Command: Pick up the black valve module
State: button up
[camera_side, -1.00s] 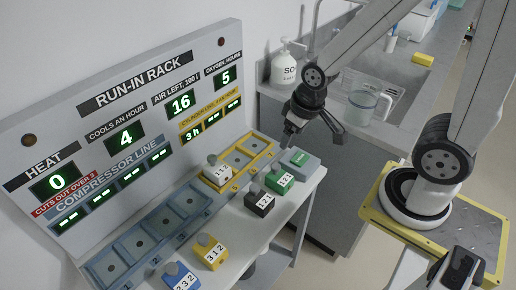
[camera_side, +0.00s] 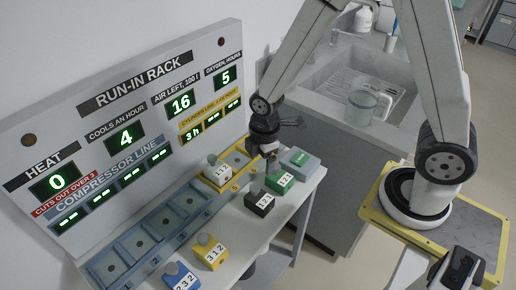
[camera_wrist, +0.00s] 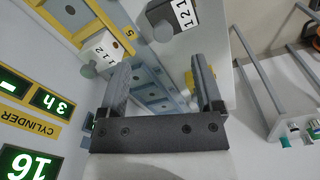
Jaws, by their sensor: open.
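The black valve module (camera_side: 261,204) is a small block with a knob on top and a white label reading 121. It stands on the white bench in front of the yellow part of the rack. In the wrist view the black module (camera_wrist: 172,17) lies beyond the fingertips, at the top. My gripper (camera_side: 268,163) is open and empty, above the back of the bench, behind the black module and apart from it. In the wrist view both fingers of the gripper (camera_wrist: 161,68) show spread, with nothing between them.
A white module (camera_side: 217,171) sits in the yellow row, close to my gripper. A green module (camera_side: 279,180) stands beside the black one, near a grey-green box (camera_side: 300,162). Yellow (camera_side: 210,252) and blue (camera_side: 180,277) modules are at front left. The upright display panel (camera_side: 130,130) borders the rack.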

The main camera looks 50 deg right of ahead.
aim_at(255, 187)
jog(key=f+n, duration=0.1)
jog(key=a+f+n, duration=0.1)
jog(key=n, duration=0.2)
jog(key=shift+w+a+f+g, duration=0.3)
jog(key=shift+w+f, duration=0.05)
jog(key=shift+f, duration=0.05)
jog(key=shift+f, duration=1.3)
jog(key=shift+f, duration=0.1)
jog(key=shift+w+a+f, duration=0.1)
jog(key=shift+f, duration=2.4)
grip_shut()
